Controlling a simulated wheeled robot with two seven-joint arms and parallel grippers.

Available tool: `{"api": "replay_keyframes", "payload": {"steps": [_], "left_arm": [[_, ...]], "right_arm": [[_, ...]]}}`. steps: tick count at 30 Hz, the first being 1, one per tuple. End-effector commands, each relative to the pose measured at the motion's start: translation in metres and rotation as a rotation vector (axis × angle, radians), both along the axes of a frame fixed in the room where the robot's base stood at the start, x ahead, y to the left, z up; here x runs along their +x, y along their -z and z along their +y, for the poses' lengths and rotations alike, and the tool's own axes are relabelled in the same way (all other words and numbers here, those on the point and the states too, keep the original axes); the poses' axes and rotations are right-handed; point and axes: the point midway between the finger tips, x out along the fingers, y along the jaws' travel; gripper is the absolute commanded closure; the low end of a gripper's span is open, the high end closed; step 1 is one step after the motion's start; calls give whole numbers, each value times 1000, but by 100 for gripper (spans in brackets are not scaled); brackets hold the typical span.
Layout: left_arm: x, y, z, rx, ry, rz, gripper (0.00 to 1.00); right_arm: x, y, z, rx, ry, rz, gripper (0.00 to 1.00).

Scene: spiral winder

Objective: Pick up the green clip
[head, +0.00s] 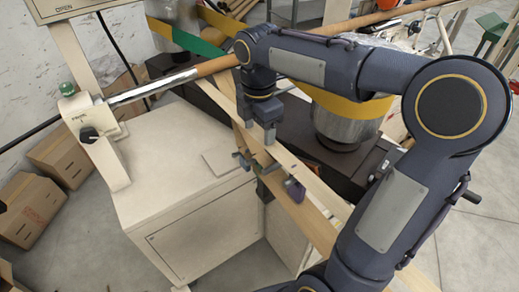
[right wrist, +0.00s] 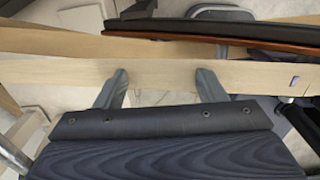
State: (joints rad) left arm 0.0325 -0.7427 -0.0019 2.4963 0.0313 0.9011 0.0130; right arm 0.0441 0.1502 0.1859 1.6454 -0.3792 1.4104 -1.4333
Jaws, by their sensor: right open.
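A small teal-green clip (head: 242,159) sits at the edge of the light wooden bars, just below my right gripper in the head view. My right gripper (head: 259,132) points down over the bars, open and empty, a little above and apart from the clip. In the right wrist view its two spread fingers (right wrist: 162,78) are over a pale wooden bar (right wrist: 165,72). I cannot make out the green clip in that view. My left gripper is not in view.
A cream machine cabinet (head: 185,170) stands left. A metal cylinder (head: 345,125) is behind at right. Cardboard boxes (head: 30,208) lie on the left floor.

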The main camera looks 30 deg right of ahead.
Motion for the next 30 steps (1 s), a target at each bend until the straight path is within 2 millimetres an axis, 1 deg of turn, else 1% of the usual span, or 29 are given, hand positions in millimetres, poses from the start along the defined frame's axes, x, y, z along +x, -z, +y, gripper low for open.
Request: {"api": "replay_keyframes", "payload": {"steps": [2,11,15,19,22,28,29,30], "left_arm": [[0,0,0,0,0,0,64],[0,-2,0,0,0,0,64],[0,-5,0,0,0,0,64],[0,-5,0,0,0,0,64],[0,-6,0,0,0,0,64],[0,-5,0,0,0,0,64],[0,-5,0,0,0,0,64],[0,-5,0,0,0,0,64]], "right_arm": [[0,3,0,-1,-4,3,36],[-3,35,1,0,-3,5,36],[-9,55,4,-2,-2,7,36],[-9,73,4,0,-2,5,36],[-9,78,4,0,-2,2,36],[-8,79,4,0,-1,1,36],[-8,78,4,0,-2,1,39],[-8,78,4,0,-1,1,44]]}}
